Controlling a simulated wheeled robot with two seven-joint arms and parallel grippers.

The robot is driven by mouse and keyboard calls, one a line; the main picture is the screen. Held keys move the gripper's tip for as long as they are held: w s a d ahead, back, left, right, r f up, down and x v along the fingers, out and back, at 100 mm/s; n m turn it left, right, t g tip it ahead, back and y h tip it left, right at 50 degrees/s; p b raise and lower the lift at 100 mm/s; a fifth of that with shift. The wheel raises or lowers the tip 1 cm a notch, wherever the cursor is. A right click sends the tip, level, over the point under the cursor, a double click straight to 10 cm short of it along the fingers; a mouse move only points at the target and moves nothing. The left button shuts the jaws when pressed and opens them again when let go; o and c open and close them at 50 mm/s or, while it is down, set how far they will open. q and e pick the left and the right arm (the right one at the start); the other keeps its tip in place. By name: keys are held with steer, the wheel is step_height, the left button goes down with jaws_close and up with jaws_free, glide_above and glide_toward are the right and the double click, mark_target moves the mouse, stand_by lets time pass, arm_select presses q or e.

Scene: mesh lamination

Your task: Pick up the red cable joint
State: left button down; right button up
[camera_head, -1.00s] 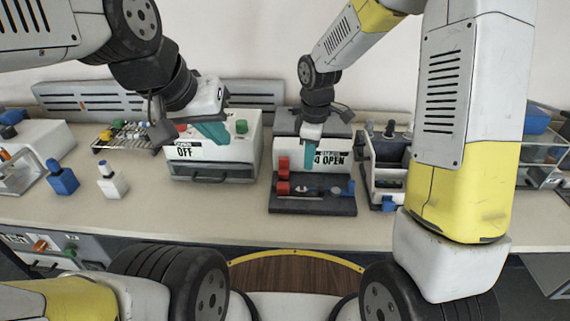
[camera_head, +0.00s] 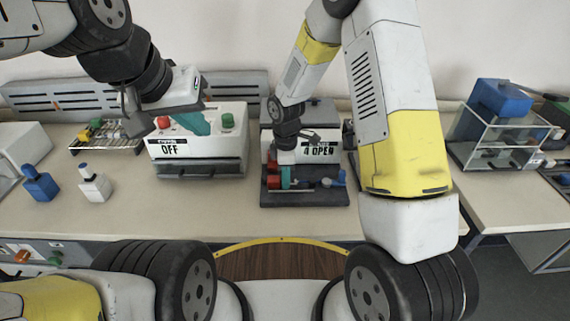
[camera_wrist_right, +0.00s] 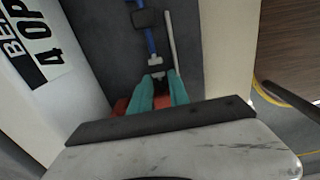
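A red cable joint (camera_head: 273,182) lies at the left end of a dark tray (camera_head: 305,200) in front of the white box marked "4 OPEN" (camera_head: 319,150). A second red piece (camera_head: 269,165) sits just behind it. My right gripper (camera_head: 286,178) is lowered over the tray, right beside the front red piece. In the right wrist view its two teal fingers (camera_wrist_right: 160,80) stand a little apart, with red (camera_wrist_right: 160,102) showing between them; whether they press on it is unclear. My left gripper (camera_head: 197,124) hangs at the box marked "OFF" (camera_head: 168,150); its finger gap is not visible.
In the right wrist view, a blue cable piece (camera_wrist_right: 150,40) and a pale rod (camera_wrist_right: 170,40) lie just beyond the fingertips. Blue (camera_head: 40,184) and white (camera_head: 94,184) bottles stand at left. A clear-sided rack (camera_head: 500,140) stands at right. The front bench is mostly clear.

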jaws_close()
steer(key=shift+r, duration=0.2)
